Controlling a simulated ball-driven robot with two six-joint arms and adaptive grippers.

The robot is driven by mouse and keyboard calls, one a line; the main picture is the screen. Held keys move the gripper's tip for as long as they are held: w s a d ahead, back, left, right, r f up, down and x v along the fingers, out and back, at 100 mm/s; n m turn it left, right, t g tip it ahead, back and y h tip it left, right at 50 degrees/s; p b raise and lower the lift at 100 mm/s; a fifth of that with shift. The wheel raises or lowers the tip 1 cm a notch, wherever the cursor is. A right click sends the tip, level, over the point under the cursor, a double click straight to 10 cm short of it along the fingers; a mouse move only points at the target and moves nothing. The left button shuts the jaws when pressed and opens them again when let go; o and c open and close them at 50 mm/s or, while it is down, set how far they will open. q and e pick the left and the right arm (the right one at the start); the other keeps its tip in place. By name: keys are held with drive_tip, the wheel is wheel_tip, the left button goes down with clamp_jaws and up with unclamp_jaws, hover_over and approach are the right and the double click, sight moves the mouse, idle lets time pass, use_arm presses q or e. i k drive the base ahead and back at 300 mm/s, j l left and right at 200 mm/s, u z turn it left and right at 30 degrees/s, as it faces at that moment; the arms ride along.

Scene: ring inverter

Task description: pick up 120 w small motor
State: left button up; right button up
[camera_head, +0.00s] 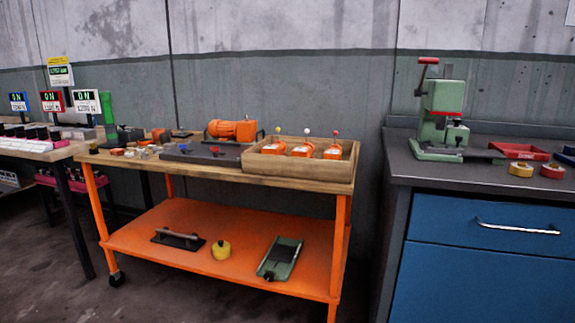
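A larger orange motor (232,130) lies on its side at the back of the wooden cart top (205,172). A wooden tray (300,170) at the cart's right end holds three smaller orange motor-like units: a left one (274,148), a middle one (303,150) and a right one (333,152). A yellow, a white and a red ball-topped pin stand by them. I cannot read any wattage label, so I cannot tell which is the 120 w small motor. Neither of my grippers shows in the head view.
The orange lower shelf (215,262) holds a few tools. A green press (440,115) stands on the blue cabinet (480,260) at right. Dark floor shows at lower left.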

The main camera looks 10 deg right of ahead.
sight(303, 154)
drive_tip(key=i+z, duration=0.15)
drive_tip(key=i, duration=0.5)
drive_tip(key=i+j+z, duration=0.2)
drive_tip(key=i, duration=0.4)
drive_tip(key=i+j+z, duration=0.15)
drive_tip(key=i, duration=0.5)
